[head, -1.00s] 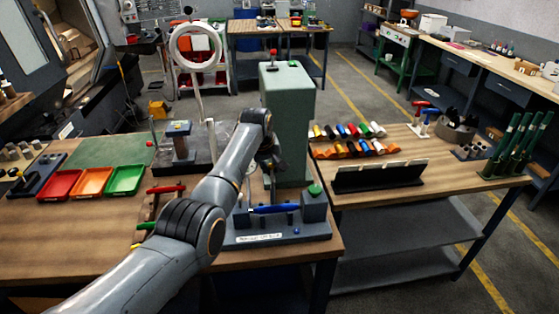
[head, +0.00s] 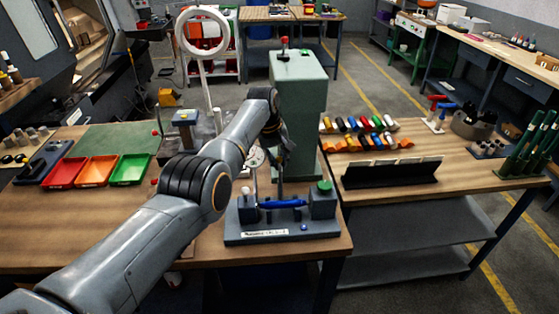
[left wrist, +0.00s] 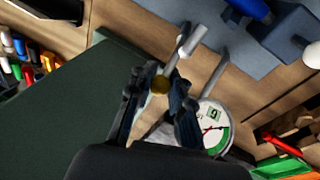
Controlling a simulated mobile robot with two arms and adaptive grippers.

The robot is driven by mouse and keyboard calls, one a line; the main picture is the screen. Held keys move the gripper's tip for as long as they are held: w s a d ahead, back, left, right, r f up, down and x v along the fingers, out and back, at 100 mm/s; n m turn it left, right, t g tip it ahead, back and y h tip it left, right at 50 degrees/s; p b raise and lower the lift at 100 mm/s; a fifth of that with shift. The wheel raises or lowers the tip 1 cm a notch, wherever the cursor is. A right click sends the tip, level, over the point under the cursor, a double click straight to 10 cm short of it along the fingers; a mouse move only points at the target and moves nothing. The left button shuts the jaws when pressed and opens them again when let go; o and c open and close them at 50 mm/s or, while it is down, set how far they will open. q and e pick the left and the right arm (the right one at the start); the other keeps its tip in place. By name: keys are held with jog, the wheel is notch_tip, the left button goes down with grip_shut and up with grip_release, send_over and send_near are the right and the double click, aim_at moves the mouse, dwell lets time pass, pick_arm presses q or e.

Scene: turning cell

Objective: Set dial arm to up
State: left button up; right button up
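The dial gauge (left wrist: 212,128) has a round white face with a green band and a red needle; it also shows in the head view (head: 255,158), partly hidden by my left arm. In the left wrist view, a thin metal arm with a pale grey cylinder (left wrist: 194,39) and a brass knob (left wrist: 160,84) reaches in near the fingertips. My left gripper (left wrist: 160,92) is open, with the brass knob between its dark fingers; I cannot tell whether they touch it. It also shows in the head view (head: 279,160) in front of the green column. My right gripper is out of view.
The tall green column (head: 299,110) stands close behind my left gripper. Red, orange and green trays (head: 97,171) lie at left. My left arm covers the bench middle.

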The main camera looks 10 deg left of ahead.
pick_arm(q)
jog(key=o, duration=0.3)
jog(key=shift+w+r, duration=0.15)
jog(key=shift+r, duration=0.1)
jog(key=shift+o, duration=0.8)
jog(key=shift+f, duration=0.1)
jog(key=v, duration=1.2)
